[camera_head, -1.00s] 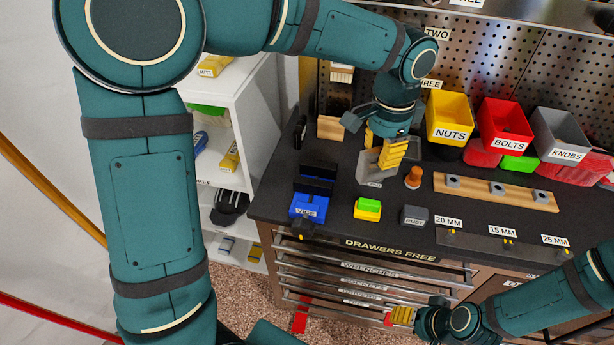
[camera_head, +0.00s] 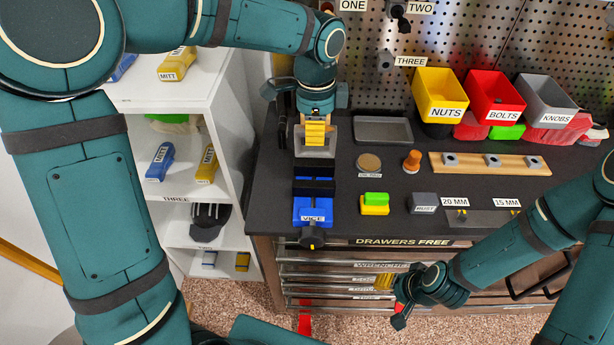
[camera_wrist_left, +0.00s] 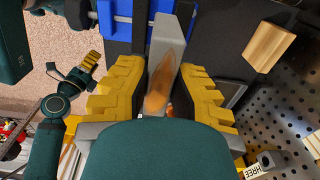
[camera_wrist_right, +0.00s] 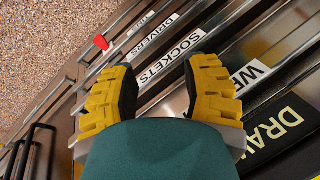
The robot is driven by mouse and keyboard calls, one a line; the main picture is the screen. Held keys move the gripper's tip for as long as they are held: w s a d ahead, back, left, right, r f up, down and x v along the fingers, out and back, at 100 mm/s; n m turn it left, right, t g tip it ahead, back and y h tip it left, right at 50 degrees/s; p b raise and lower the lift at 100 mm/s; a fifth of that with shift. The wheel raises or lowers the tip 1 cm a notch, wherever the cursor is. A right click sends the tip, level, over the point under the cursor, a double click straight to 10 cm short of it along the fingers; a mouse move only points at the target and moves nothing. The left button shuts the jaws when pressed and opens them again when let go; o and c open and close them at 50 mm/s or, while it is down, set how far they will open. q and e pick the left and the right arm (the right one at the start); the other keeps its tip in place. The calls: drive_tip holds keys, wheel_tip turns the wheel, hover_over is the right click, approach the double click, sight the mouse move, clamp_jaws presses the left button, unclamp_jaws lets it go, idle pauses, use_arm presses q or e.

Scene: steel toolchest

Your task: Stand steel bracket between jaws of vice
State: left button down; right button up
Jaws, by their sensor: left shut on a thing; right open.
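My left gripper (camera_head: 315,132) is shut on the grey steel bracket (camera_head: 316,152), just behind the vice in the head view. In the left wrist view the bracket (camera_wrist_left: 168,42) stands out between the yellow fingers, with a brownish patch on its face, and overlaps the view of the vice. The blue vice (camera_head: 312,210) with black jaws is on the worktop at the front left. Whether the bracket touches the jaws I cannot tell. My right gripper (camera_head: 384,281) is open and empty in front of the drawers; its spread fingers show in the right wrist view (camera_wrist_right: 160,95).
A grey tray (camera_head: 382,130), a round pad (camera_head: 369,163), an orange knob-like piece (camera_head: 412,161) and a green-yellow block (camera_head: 374,204) lie right of the vice. Bins line the back, including yellow NUTS (camera_head: 440,97). White shelves (camera_head: 225,120) stand left of the bench.

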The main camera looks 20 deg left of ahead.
sight(314, 164)
use_arm(q)
wheel_tip(314, 164, down, 10)
drive_tip(key=shift+r+b, duration=0.15)
drive_tip(key=shift+b, duration=0.65)
drive_tip(key=c, duration=1)
unclamp_jaws()
wheel_tip(314, 164, up, 12)
drive_tip(key=shift+p, duration=1)
drive_tip(key=shift+d, duration=0.1)
